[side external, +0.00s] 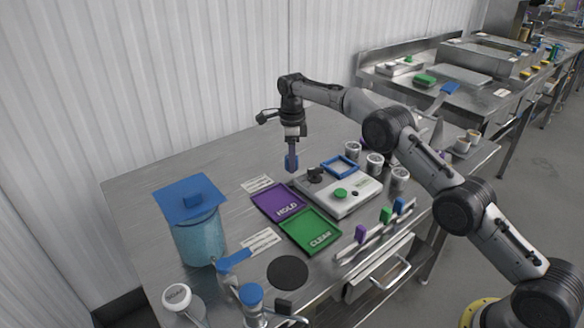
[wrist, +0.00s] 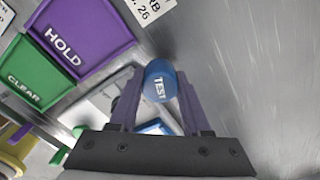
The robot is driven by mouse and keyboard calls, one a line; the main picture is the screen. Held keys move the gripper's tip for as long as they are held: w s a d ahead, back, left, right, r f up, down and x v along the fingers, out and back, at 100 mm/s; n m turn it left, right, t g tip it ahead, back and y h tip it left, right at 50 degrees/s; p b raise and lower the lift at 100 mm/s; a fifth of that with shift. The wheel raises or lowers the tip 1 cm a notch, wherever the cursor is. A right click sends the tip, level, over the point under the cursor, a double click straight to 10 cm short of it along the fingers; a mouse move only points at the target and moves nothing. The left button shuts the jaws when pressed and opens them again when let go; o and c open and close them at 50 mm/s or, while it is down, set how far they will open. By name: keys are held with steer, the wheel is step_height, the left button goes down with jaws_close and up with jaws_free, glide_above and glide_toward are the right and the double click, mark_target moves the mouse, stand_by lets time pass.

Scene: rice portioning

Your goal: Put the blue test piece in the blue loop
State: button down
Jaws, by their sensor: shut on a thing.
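The blue test piece (side external: 291,163) is a rounded blue block marked TEST, also seen in the wrist view (wrist: 160,82). My gripper (side external: 291,154) is shut on it and points down, holding it above the steel table behind the HOLD tray. In the wrist view the purple fingers (wrist: 156,98) stand on both sides of the piece. The blue loop (side external: 329,170) is a square blue frame at the back of the grey-and-white device, to the right of my gripper. It is partly hidden in the wrist view.
The purple HOLD tray (side external: 266,192) and green CLEAR tray (side external: 297,222) lie left of the device (side external: 349,206), which has a green button. Several small cups (side external: 374,166) stand to its right. A blue-lidded container (side external: 198,240) stands at left. Bare table lies behind the trays.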

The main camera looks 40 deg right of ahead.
steer(key=shift+f, duration=1.35)
steer(key=shift+s+f, duration=0.1)
steer(key=c, duration=0.6)
jaws_free()
steer(key=shift+c, duration=0.2)
steer(key=shift+r, duration=3.85)
steer(key=shift+r, duration=0.1)
